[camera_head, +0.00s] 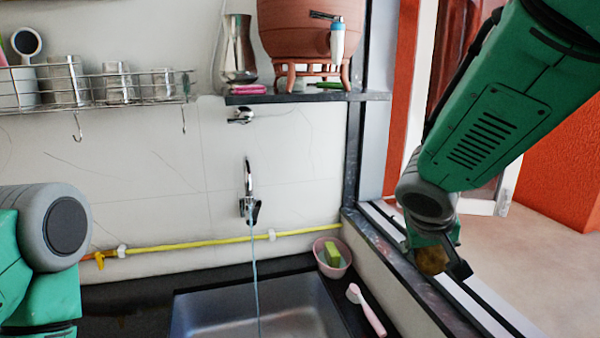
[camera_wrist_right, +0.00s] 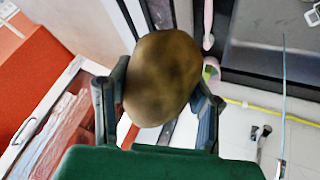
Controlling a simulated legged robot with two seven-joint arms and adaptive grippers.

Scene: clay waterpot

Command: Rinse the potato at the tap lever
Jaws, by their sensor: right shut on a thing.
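The brown potato (camera_head: 431,261) is held by my right gripper (camera_head: 438,264), to the right of the sink by the window sill. In the right wrist view the potato (camera_wrist_right: 162,78) sits between both fingers of the gripper (camera_wrist_right: 160,95). The potato is well to the right of the stream. Only my left arm's links show at the left edge; its gripper is out of view.
The metal sink (camera_head: 205,305) is below the tap. A pink bowl with a green sponge (camera_head: 332,254) and a pink brush (camera_head: 366,310) lie at its right. A yellow hose (camera_head: 190,244) runs along the wall. A wire rack (camera_head: 150,88) and a shelf with the clay pot (camera_head: 300,35) are above.

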